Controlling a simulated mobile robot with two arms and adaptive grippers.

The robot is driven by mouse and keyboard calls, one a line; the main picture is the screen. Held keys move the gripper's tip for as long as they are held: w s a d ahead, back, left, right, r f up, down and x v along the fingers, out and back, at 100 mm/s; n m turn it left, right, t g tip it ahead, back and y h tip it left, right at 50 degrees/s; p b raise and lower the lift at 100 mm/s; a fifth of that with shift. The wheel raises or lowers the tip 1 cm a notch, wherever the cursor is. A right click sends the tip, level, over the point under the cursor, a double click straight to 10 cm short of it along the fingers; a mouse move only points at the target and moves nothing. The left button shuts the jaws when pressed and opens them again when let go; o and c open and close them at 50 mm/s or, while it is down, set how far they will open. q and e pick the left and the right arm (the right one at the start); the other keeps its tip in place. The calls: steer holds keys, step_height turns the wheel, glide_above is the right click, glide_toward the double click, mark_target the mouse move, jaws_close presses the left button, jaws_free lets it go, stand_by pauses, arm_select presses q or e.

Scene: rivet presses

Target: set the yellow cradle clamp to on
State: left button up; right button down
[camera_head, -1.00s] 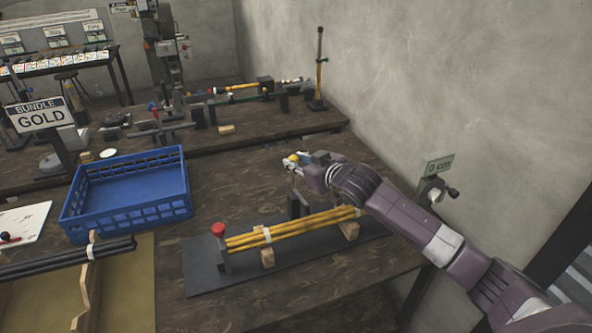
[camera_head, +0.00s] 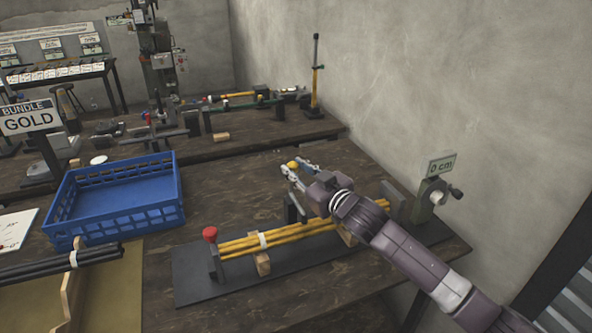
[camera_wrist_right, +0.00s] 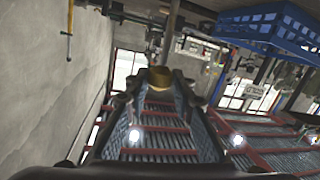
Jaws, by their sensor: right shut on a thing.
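The cradle clamp (camera_head: 292,208) stands as a dark post behind the bundle of yellow rods (camera_head: 290,235). A small yellow knob (camera_head: 292,165) shows above it at my right gripper. My right gripper (camera_head: 292,168) is shut on the yellow knob, above and behind the rods. In the right wrist view the yellow knob (camera_wrist_right: 159,78) sits between the fingertips. The lever under the knob is largely hidden, so its on or off position cannot be read. My left gripper is not in view.
The rods lie on wooden supports (camera_head: 262,264) on a dark base plate (camera_head: 205,286), with a red knob (camera_head: 210,233) at their left end. A blue crate (camera_head: 118,205) stands to the left.

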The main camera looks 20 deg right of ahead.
steer(key=c, duration=1.7)
jaws_free()
steer(key=shift+o, duration=0.2)
steer(key=shift+s, duration=0.1)
steer(key=s+d+r, duration=0.1)
steer(key=s, duration=1)
steer(key=shift+s+d+r, duration=0.15)
steer(key=shift+s, duration=0.25)
